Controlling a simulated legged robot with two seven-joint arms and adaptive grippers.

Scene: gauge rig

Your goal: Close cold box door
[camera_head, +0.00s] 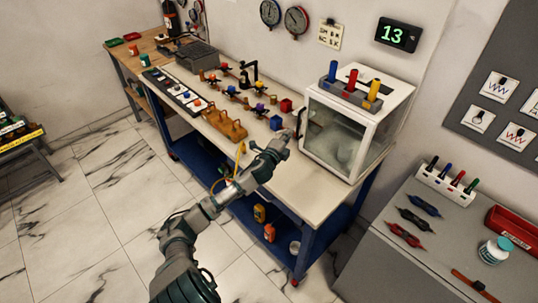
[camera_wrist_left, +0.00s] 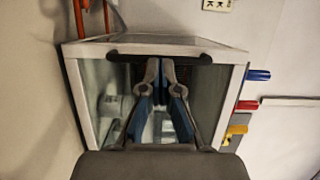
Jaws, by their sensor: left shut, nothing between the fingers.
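The cold box (camera_head: 394,92) is a white box with a glass-fronted door (camera_head: 338,146) at the right end of the bench. The door has a white frame and a dark handle (camera_head: 299,122) on its left side. In the left wrist view the door handle (camera_wrist_left: 165,50) runs across the top of the glass. The door looks flush or nearly so; I cannot tell if a small gap is left. My left gripper (camera_head: 284,141) is shut and empty, in front of the door's handle side. Its fingertips (camera_wrist_left: 160,62) show just below the handle; contact is unclear. My right gripper is out of view.
A tray (camera_head: 350,93) with coloured cylinders sits on top of the box. A red block (camera_head: 286,105) and a wooden rack (camera_head: 225,124) are on the bench (camera_head: 301,182) to the left. A grey table (camera_head: 400,262) with pens and tools stands at right. The bench's front corner is clear.

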